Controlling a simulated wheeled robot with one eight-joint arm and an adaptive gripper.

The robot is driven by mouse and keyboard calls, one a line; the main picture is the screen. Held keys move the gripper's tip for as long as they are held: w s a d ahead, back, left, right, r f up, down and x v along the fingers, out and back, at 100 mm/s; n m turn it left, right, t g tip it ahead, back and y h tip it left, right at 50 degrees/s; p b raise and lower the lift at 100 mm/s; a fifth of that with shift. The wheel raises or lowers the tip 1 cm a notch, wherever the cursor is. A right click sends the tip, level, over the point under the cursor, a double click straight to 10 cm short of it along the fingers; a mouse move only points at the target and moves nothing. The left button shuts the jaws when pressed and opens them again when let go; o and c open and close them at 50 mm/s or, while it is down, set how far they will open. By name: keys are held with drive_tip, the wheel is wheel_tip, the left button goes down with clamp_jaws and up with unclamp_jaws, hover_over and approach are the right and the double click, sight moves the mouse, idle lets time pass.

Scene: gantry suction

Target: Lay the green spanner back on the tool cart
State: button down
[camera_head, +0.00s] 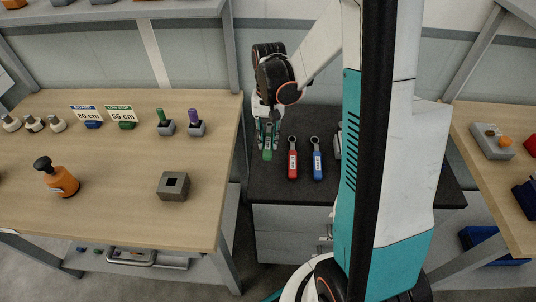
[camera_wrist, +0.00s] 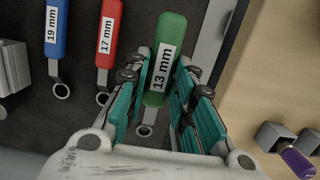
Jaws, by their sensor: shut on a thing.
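The green spanner, labelled 13 mm, shows in the wrist view (camera_wrist: 164,65) and as a small green handle end in the head view (camera_head: 267,154). My gripper (camera_head: 268,140) is shut on it. In the wrist view the teal fingers (camera_wrist: 158,105) lie on both sides of its handle, and its ring end shows between them. The spanner is over the left part of the dark top of the tool cart (camera_head: 300,193). I cannot tell whether it touches the top.
A red 17 mm spanner (camera_head: 293,160) and a blue 19 mm spanner (camera_head: 317,160) lie just right of my gripper. A wooden bench (camera_head: 120,205) stands close on the left, with a grey block (camera_head: 173,194) and an orange bottle (camera_head: 60,182). The cart's front is clear.

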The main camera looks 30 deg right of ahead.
sight(268, 136)
drive_tip(key=shift+f+b, duration=0.95)
drive_tip(key=shift+f, duration=2.15)
drive_tip(key=shift+f, duration=0.1)
drive_tip(key=c, duration=1.4)
unclamp_jaws()
drive_tip(key=shift+o, duration=0.2)
drive_tip(key=r+p, duration=0.1)
drive_tip(key=r, duration=0.3)
drive_tip(key=w+r+p, duration=0.1)
drive_tip(key=r, duration=0.3)
drive_tip(key=d+r+p, duration=0.1)
drive_tip(key=r+p, duration=0.1)
drive_tip(key=r, duration=0.2)
drive_tip(key=shift+w+r, duration=0.1)
drive_tip(key=shift+w, duration=0.05)
